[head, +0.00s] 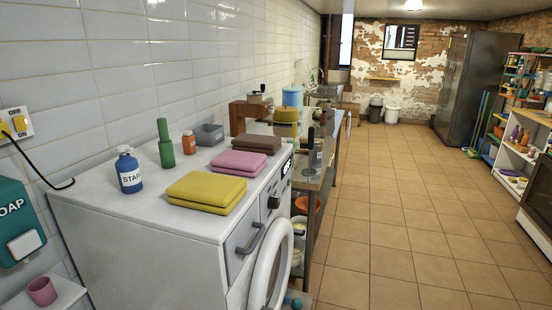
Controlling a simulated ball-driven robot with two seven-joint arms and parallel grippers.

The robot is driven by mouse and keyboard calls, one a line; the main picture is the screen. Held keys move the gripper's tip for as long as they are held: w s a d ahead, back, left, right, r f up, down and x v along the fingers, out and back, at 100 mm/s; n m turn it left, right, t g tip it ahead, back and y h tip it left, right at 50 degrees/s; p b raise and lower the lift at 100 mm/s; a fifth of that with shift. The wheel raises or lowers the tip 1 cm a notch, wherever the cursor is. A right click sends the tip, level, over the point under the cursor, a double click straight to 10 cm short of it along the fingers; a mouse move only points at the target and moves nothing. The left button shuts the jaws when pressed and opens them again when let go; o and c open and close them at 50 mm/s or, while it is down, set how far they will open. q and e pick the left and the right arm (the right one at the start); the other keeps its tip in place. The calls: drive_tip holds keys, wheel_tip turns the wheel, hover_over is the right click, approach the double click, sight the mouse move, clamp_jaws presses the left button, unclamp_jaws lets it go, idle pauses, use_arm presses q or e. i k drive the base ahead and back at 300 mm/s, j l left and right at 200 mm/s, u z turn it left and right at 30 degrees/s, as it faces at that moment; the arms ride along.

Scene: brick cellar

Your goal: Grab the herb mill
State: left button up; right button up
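A small grey and dark item with a crank-like top (257,95) stands on a brown wooden stand by the tiled wall, beyond the washing machine. It may be the herb mill, but it is too small for me to be sure. I cannot tell whether either is a mill. Neither of my grippers shows in the head view.
The white washing machine (120,222) fills the near left, with a blue STARCH bottle (130,172), folded yellow cloth (207,190) and grey tub (208,135) on top. A cluttered bench (318,180) lies beyond. The tiled floor (400,215) on the right is clear.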

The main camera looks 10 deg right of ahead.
sight(323, 120)
drive_tip(key=i+l+z, duration=0.25)
drive_tip(key=l+z, duration=0.15)
drive_tip(key=l, duration=0.15)
drive_tip(key=i+l+z, duration=0.8)
drive_tip(key=i+l+u, duration=0.1)
drive_tip(key=i, duration=0.4)
drive_tip(key=i+l, duration=0.15)
drive_tip(key=i, duration=0.3)
drive_tip(key=i+u, duration=0.3)
drive_tip(key=i, duration=1.7)
